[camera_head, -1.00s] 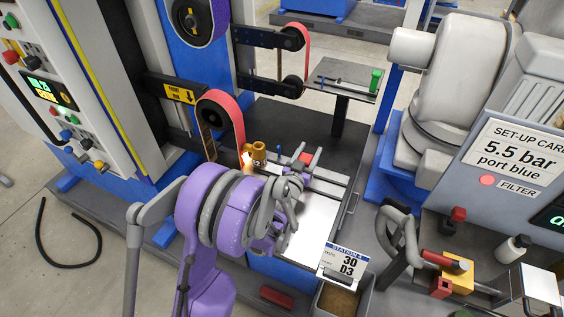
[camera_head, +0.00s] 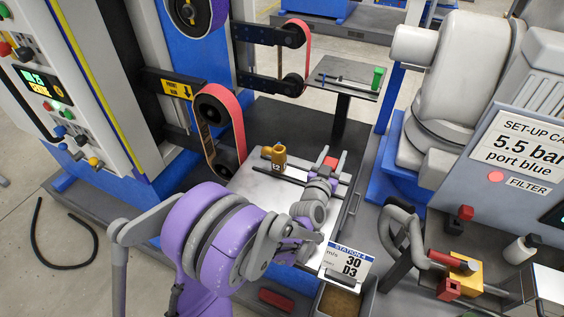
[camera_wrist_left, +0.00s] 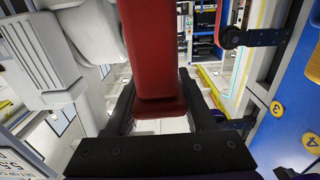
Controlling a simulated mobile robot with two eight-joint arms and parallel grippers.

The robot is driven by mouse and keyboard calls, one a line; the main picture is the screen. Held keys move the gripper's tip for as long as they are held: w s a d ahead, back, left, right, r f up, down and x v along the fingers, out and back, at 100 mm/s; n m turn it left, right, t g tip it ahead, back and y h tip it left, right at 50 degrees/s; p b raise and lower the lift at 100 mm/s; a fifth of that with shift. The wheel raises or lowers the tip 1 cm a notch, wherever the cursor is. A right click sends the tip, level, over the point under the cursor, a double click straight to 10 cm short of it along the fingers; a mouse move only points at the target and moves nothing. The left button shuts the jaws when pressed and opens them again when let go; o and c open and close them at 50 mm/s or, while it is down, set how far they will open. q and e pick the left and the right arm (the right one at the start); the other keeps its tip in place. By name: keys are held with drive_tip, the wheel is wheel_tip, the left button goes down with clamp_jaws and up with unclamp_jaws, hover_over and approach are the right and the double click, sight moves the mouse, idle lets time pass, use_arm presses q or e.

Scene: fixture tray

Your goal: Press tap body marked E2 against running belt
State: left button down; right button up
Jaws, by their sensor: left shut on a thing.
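The brass tap body (camera_head: 279,156) stands upright over the light metal tray (camera_head: 249,183), with a small pale mark, probably E2, on its front. The running belt (camera_head: 236,122) is an orange-red loop over pulleys to its left; a gap shows between tap body and belt. My left gripper (camera_head: 330,168) is right of the tap body and shut on a red block (camera_head: 331,162). In the left wrist view the red block (camera_wrist_left: 152,60) fills the space between the fingers (camera_wrist_left: 158,118). Whether the block joins the tap body cannot be told. My right gripper is not seen.
A second belt (camera_head: 307,50) runs behind. A small stand (camera_head: 345,82) with a green item is at the back. The station sign (camera_head: 346,264) stands at the tray's front right. A grey machine (camera_head: 450,85) is at the right.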

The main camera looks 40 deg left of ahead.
use_arm(q)
drive_tip(key=shift+w+d+b, duration=0.2)
drive_tip(key=shift+d+b, duration=0.1)
drive_tip(key=shift+d, duration=0.45)
drive_tip(key=shift+c, duration=0.8)
unclamp_jaws()
drive_tip(key=v, duration=1)
drive_tip(key=shift+s, duration=0.4)
